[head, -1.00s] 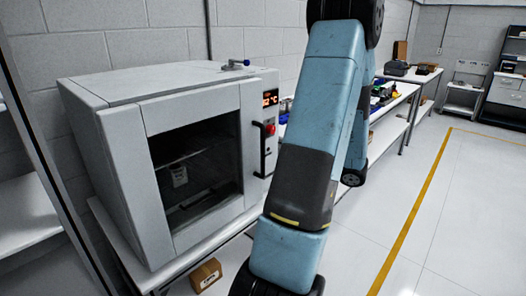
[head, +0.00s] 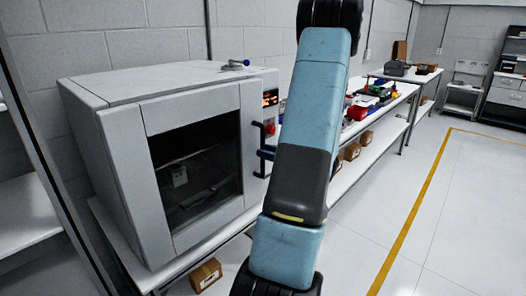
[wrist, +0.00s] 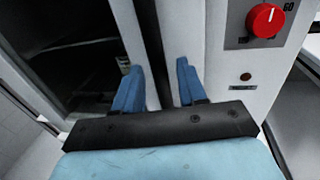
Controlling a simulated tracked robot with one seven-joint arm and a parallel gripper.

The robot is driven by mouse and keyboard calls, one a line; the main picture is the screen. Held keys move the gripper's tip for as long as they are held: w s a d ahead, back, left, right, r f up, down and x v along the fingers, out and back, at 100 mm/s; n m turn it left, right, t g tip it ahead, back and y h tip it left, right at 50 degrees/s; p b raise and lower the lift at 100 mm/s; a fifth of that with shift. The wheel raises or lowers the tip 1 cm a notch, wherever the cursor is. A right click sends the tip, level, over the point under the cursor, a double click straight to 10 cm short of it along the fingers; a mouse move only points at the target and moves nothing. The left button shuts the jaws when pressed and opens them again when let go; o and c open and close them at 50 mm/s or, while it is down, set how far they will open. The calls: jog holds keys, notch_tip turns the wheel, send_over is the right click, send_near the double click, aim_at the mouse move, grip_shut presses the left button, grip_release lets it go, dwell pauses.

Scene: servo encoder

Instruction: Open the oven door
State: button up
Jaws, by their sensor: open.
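The oven (head: 160,100) is a pale grey box, and its door (head: 222,98) with a dark window looks closed. The dark vertical door handle (head: 258,137) is at the door's right edge. My gripper (head: 266,153) is at the handle, mostly hidden behind my arm in the head view. In the wrist view, the blue fingers of my gripper (wrist: 158,80) are apart, with the dark handle (wrist: 152,40) running between them. I cannot tell whether either finger touches it.
A red knob (wrist: 265,20) is on the panel right of the handle, near a lit display (head: 270,98). A cardboard box (head: 206,275) is below the oven's table. A bench with several parts (head: 372,130) stands behind my arm. The floor at right is clear.

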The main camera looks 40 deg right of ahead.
jog(key=shift+x, duration=1.15)
jog(key=shift+c, duration=0.2)
grip_shut()
